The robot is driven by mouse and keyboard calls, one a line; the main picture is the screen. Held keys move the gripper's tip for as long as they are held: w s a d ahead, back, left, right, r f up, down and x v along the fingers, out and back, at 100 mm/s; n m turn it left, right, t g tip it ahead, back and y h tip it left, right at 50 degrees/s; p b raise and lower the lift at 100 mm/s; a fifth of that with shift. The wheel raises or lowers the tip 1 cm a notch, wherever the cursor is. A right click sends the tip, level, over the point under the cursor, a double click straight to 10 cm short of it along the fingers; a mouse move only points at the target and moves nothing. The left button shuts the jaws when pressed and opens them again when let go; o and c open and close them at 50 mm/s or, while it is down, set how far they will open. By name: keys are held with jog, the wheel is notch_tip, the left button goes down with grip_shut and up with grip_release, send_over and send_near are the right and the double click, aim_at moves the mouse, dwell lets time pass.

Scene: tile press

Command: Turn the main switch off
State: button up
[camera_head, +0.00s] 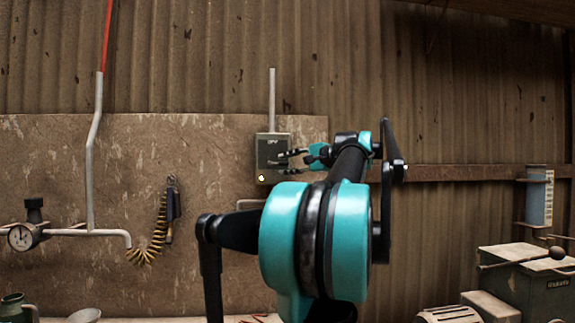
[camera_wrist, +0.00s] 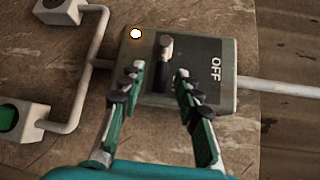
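The main switch is a grey box (camera_head: 272,145) on the wall board, also in the wrist view (camera_wrist: 207,58). The word OFF is printed at the right in the wrist view, which is the box's upper end. A small lamp (camera_wrist: 135,34) glows at the opposite end. My gripper (camera_head: 288,160) is in front of the box. In the wrist view its fingers (camera_wrist: 160,75) are apart, with the lever showing between and beyond their tips. I cannot tell whether they touch it.
A conduit (camera_head: 272,95) rises from the box. On the board to the left are a coiled hose with a nozzle (camera_head: 172,200) and a pressure gauge (camera_head: 22,237) on a pipe. The wrist view shows a box with a green button (camera_wrist: 8,118). Machinery (camera_head: 530,280) stands at lower right.

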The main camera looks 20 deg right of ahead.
grip_shut()
jog(key=r+n+g+h, duration=0.1)
jog(key=a+r+n+g+h, duration=0.1)
jog(key=h, duration=0.1)
jog(key=r+n+g+h, duration=0.1)
jog(key=n+h, duration=0.1)
jog(key=shift+w+a+r, duration=0.2)
jog(key=shift+a+r, duration=0.1)
jog(key=shift+r, duration=0.05)
jog(key=shift+w+a+r+n+g+h, duration=0.15)
jog(key=shift+a+r+n+g+h, duration=0.35)
jog(key=shift+n+g+h, duration=0.3)
jog(key=shift+w+a+r+n+g+h, duration=0.15)
jog(key=shift+a+n+h, duration=0.15)
jog(key=shift+h, duration=0.25)
jog(key=shift+w+a+r+n+g+h, duration=0.1)
jog(key=shift+a+n+g+h, duration=0.15)
jog(key=shift+h, duration=0.3)
jog(key=shift+w+a+r+n+h, duration=0.15)
jog(key=shift+a+n+h, duration=0.5)
jog(key=shift+h, duration=0.45)
jog(key=shift+a+g+h, duration=0.3)
jog(key=shift+g+h, duration=0.1)
jog(key=shift+h, duration=0.2)
